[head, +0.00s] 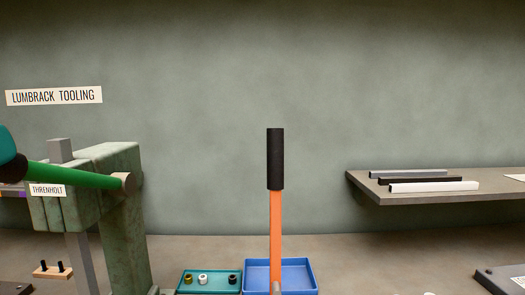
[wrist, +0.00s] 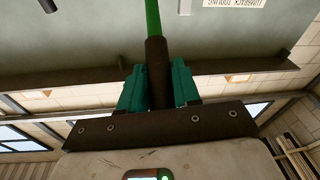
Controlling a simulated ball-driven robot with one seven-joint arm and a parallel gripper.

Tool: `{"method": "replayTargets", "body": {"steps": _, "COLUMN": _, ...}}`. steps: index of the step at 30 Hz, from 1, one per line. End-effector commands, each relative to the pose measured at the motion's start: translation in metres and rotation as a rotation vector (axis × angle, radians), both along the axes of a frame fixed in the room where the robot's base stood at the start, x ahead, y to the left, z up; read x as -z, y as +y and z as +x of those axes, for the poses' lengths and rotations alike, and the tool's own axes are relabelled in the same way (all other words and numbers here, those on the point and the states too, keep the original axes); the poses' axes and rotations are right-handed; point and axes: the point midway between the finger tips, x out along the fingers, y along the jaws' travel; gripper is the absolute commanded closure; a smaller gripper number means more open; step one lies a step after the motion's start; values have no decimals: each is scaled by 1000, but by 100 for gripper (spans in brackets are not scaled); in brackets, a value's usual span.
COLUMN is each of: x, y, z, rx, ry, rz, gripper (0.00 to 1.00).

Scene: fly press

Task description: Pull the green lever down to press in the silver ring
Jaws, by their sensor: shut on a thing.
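The green lever (head: 78,177) runs from its pivot on the pale green press (head: 122,220) to the left edge of the head view, slightly raised at its outer end. In the wrist view the green lever (wrist: 152,18) ends in a dark grip (wrist: 156,60). My gripper (wrist: 158,86) is shut on that grip, one teal finger on each side. In the head view only a teal bit of it shows at the left edge. The press's grey ram (head: 82,262) runs down out of the picture, so its lower end and any ring below it are hidden.
An orange lever with a black grip (head: 275,160) stands upright at the centre. A teal tray (head: 210,292) holds several small rings, one whitish (head: 202,279). A blue tray (head: 305,275) stands beside it. A shelf (head: 440,190) with bars is at right.

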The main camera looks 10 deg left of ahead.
Motion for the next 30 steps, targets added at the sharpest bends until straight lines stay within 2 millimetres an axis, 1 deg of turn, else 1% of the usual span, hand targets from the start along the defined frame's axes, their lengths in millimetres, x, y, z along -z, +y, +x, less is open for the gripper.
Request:
{"method": "replayTargets", "body": {"steps": 1, "x": 18, "y": 0, "z": -4, "rx": -1, "ry": -33, "rz": 5, "gripper": 100}}
{"method": "replayTargets", "body": {"steps": 7, "x": 44, "y": -2, "z": -12, "rx": -1, "ry": -155, "rz": 35, "gripper": 100}}
{"method": "replayTargets", "body": {"steps": 15, "x": 78, "y": -4, "z": -18, "rx": -1, "ry": -307, "rz": 72, "gripper": 100}}
{"method": "replayTargets", "body": {"steps": 24, "x": 103, "y": -3, "z": -19, "rx": -1, "ry": -435, "rz": 101, "gripper": 100}}
{"method": "replayTargets", "body": {"steps": 30, "x": 111, "y": -4, "z": -19, "rx": -1, "ry": -486, "rz": 114, "gripper": 100}}
